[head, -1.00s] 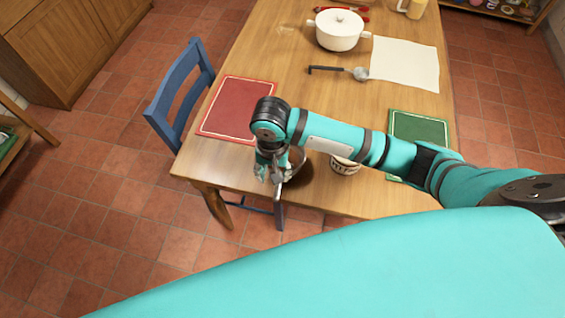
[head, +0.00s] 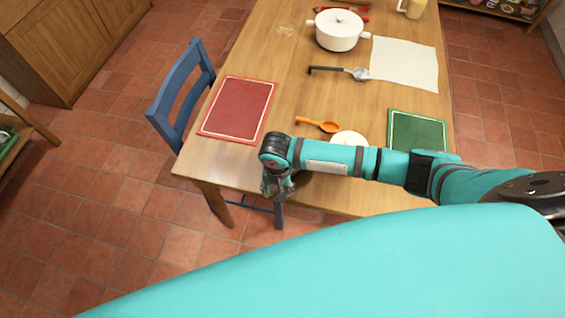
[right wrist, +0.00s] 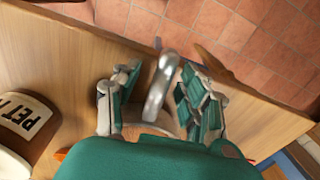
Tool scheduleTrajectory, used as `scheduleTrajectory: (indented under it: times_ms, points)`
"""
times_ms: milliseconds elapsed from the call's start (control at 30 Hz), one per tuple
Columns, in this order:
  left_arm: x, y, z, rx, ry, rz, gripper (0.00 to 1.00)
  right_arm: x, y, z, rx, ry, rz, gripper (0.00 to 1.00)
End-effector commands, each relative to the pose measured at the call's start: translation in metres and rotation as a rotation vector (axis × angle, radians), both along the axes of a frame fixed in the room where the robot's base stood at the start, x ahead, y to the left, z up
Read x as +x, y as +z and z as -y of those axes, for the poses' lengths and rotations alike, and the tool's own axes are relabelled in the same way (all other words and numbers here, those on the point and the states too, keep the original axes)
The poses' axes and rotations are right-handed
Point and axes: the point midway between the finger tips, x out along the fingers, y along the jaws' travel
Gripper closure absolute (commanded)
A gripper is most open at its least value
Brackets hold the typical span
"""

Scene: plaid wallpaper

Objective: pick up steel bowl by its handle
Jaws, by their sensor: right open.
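The steel bowl is mostly hidden behind my right gripper and arm at the table's near edge in the head view. In the right wrist view, a curved steel piece (right wrist: 160,88), seemingly the bowl's handle, stands between the fingers of my right gripper (right wrist: 160,100). The fingers are open, one on each side of it, with gaps visible. In the head view the right gripper (head: 278,190) points down near the table's front edge. My left gripper is not in view.
A bowl lettered "PET" (right wrist: 20,125) stands close by on the wooden table (head: 300,90). A blue chair (head: 180,95) stands left.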

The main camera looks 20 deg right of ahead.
Motion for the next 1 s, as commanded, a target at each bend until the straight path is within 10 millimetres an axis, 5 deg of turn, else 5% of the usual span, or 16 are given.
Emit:
scheduleTrajectory:
  times_ms: [367,1000]
  points:
    - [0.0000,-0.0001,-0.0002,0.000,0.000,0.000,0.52,-0.0002,0.0004,-0.0003,0.000,0.000,-0.001,1.00]
    - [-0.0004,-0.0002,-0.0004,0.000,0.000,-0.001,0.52,0.0003,0.0013,-0.0005,0.001,0.000,0.000,1.00]
